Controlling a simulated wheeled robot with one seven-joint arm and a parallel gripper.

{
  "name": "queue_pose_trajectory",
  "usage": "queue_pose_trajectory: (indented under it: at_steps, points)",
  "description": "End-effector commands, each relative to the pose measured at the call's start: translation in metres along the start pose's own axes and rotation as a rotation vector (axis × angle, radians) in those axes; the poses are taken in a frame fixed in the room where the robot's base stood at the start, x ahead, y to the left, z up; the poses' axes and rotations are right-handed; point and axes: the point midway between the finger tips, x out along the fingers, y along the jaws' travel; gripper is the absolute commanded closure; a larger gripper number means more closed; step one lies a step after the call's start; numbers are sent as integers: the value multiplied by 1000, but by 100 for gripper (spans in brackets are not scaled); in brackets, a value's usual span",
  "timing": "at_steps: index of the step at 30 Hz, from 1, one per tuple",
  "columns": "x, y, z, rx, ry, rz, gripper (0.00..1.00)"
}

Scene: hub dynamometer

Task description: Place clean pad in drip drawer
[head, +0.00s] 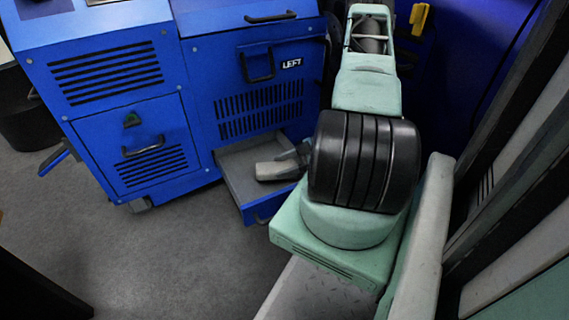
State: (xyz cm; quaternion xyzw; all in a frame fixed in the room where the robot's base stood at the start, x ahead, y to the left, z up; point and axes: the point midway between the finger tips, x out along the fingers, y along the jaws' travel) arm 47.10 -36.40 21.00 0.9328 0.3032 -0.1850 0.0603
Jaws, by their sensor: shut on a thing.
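The drip drawer (232,165) is pulled out at the foot of the blue machine, open at the top, with its grey floor showing. A pale pad (276,171) is over the right part of the drawer. I cannot tell whether it touches the drawer floor. My gripper (291,161) is at the pad's right end and shut on it. My black ribbed arm link hides much of the gripper and the drawer's right side.
The blue machine (205,80) has vents, handles and a panel marked LEFT above the drawer. A lower left door (143,150) is closed. Grey floor (170,240) is clear in front. A dark edge is at bottom left; grey and dark frames stand at right.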

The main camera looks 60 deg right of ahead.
Motion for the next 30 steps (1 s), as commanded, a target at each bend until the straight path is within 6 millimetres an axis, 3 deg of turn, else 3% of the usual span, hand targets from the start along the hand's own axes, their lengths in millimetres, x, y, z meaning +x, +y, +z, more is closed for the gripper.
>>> queue_pose_trajectory:
  at_steps: [1, 2, 3, 4, 13, 17, 30]
  points:
    - [0, 0, 0, 0, 0, 0, 69]
    - [0, 0, 0, 0, 0, 0, 38]
    - [0, 0, 0, 0, 0, 0, 27]
    - [0, 0, 0, 0, 0, 0, 24]
    - [-1, 0, -2, -1, 0, 1, 24]
    - [-6, 1, -14, -2, -1, 3, 24]
    - [-98, 0, -15, 0, -2, 2, 24]
